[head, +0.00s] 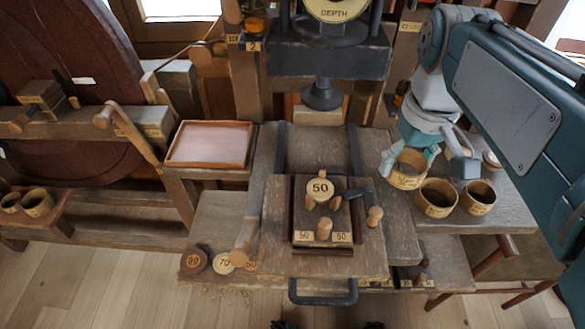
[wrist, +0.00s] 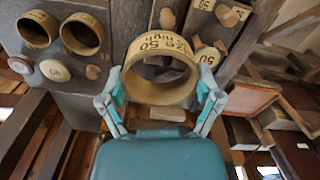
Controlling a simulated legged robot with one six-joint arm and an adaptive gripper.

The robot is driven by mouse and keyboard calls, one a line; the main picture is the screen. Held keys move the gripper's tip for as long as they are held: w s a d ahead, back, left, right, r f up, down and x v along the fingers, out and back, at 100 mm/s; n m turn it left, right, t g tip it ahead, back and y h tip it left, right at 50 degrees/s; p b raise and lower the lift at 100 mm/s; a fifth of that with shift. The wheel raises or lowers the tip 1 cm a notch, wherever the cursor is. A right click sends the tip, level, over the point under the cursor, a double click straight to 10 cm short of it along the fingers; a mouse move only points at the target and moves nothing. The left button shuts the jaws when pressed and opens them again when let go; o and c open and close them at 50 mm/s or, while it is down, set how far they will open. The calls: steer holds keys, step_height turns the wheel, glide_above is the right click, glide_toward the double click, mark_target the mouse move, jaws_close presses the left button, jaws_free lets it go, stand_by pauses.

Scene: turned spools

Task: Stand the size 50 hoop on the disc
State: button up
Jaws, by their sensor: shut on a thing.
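The size 50 hoop is a pale wooden ring with dark lettering (head: 405,181), on the right side in the head view. In the wrist view it fills the top middle (wrist: 163,41), and "50" reads on its band. My gripper (wrist: 161,98) has a finger on each side of the hoop and is shut on it; it also shows in the head view (head: 411,158). The disc marked 50 (head: 320,188) is pale and round, in the square dark-edged fixture on the bench, left of my gripper. Whether the hoop touches the bench is unclear.
Two other hoops (head: 437,198) (head: 478,197) stand right of my gripper. A black press foot (head: 322,96) hangs behind the fixture. An empty tray (head: 209,143) sits left. Numbered round pieces (head: 223,263) lie front left.

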glide_above(321, 188)
steer(key=f, duration=0.8)
steer(key=shift+s+d+f, duration=0.1)
steer(key=shift+s+f, duration=0.2)
steer(key=shift+w+d+f, duration=0.2)
steer(key=shift+d+f, duration=0.05)
steer(key=shift+f, duration=0.3)
step_height(321, 188, down, 2)
steer(key=shift+w+d+f, duration=0.1)
steer(key=shift+d+f, duration=0.05)
steer(key=shift+f, duration=0.45)
steer(key=shift+a+f, duration=0.2)
steer(key=shift+a, duration=0.4)
steer(key=shift+d+f, duration=0.1)
steer(key=o, duration=0.5)
steer(key=shift+d, duration=0.15)
steer(key=shift+c, duration=0.2)
steer(key=shift+d, duration=0.15)
steer(key=shift+a, duration=0.25)
